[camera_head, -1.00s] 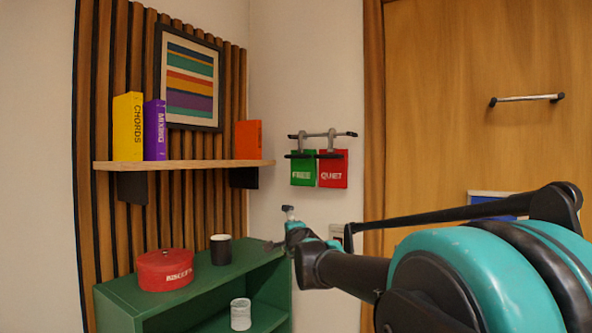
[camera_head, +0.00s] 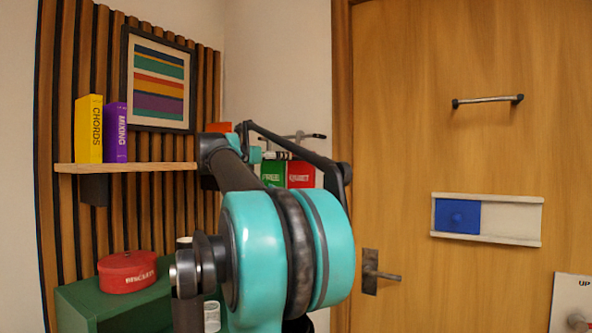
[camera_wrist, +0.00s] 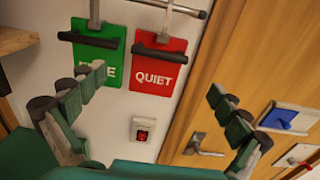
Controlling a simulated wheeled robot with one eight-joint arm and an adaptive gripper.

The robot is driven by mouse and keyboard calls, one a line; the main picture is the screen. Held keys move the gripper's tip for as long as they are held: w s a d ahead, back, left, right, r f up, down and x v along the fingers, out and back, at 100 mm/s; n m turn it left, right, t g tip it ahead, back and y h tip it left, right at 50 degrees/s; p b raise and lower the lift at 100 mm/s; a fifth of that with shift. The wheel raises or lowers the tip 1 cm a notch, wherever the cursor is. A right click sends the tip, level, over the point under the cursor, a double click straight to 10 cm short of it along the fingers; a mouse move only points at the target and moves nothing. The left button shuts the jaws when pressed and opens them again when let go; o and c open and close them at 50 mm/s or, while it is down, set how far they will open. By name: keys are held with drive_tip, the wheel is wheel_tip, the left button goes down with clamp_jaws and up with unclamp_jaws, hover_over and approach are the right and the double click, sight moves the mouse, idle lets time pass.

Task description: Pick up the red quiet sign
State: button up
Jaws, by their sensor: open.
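The red QUIET sign (camera_wrist: 158,75) hangs on the white wall from a metal rail, with a dark bar across its top. In the head view the same sign (camera_head: 301,175) is partly hidden by my arm. A green FREE sign (camera_wrist: 97,52) hangs just left of it. In the wrist view my gripper (camera_wrist: 158,92) is open and empty, its two fingers spread wide. The red sign shows between the fingers and beyond them, not touched as far as I can see. The left finger covers part of the green sign. In the head view my arm hides the gripper's fingertips.
A wall shelf (camera_head: 125,167) with books (camera_head: 88,128) is left of the signs. A green cabinet (camera_head: 85,300) carries a red round tin (camera_head: 127,272). A wooden door (camera_head: 420,60) with a lever handle (camera_head: 382,275) is at the right. A red switch (camera_wrist: 143,131) sits below the signs.

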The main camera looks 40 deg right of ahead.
sight(293, 158)
drive_tip(key=shift+f+x, duration=0.2)
drive_tip(key=shift+x, duration=6.6)
drive_tip(key=shift+s, duration=0.1)
drive_tip(key=c, duration=0.9)
drive_tip(key=shift+c, duration=0.4)
drive_tip(key=shift+r, duration=0.15)
